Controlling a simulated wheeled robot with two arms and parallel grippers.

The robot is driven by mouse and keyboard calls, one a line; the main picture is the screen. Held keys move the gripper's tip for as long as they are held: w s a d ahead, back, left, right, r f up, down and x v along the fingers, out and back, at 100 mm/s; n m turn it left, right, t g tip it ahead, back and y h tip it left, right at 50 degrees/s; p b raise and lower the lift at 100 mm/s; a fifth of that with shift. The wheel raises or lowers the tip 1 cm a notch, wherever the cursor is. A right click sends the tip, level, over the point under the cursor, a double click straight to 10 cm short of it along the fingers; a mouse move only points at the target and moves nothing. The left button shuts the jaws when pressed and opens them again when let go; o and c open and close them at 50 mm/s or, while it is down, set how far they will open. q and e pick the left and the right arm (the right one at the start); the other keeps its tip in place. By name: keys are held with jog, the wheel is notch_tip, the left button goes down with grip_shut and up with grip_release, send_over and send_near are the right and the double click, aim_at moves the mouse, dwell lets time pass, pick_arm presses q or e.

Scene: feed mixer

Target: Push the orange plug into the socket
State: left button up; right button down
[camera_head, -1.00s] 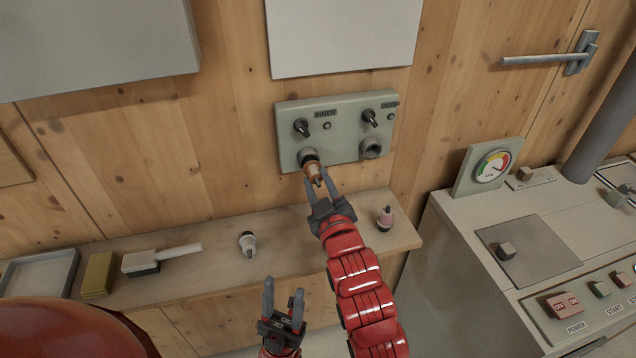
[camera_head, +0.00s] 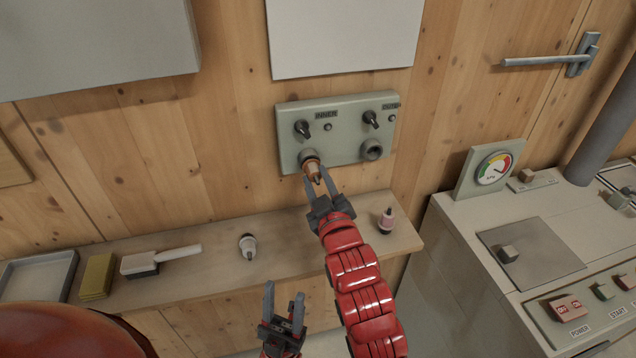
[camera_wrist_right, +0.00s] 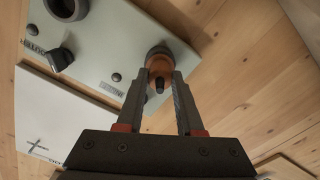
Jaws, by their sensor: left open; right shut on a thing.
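The orange plug (camera_head: 312,170) is at the left socket (camera_head: 307,156), under the INNER label on the grey wall panel (camera_head: 345,149). Its front end meets the socket; how deep it sits cannot be told. My right gripper (camera_head: 318,184) is shut on the plug; the right wrist view shows the orange plug (camera_wrist_right: 159,70) between the two fingers at the socket mouth. The right socket (camera_head: 372,150) is empty. My left gripper (camera_head: 284,303) is open and empty, low in front of the shelf.
On the wooden shelf (camera_head: 200,275) are a white plug (camera_head: 248,246), a pink plug (camera_head: 386,220), a brush (camera_head: 160,259), a yellow block (camera_head: 97,276) and a tray (camera_head: 38,275). A machine (camera_head: 535,250) stands at the right. Two black knobs sit above the sockets.

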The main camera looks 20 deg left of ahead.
jog(key=shift+w, duration=0.1)
jog(key=shift+c, duration=2.3)
grip_release()
jog(key=shift+a, duration=0.1)
jog(key=shift+s+d+f, duration=0.1)
jog(key=shift+s+d, duration=0.2)
jog(key=shift+s, duration=0.1)
jog(key=p+v, duration=1.1)
jog(key=v, duration=0.5)
jog(key=shift+d, duration=0.15)
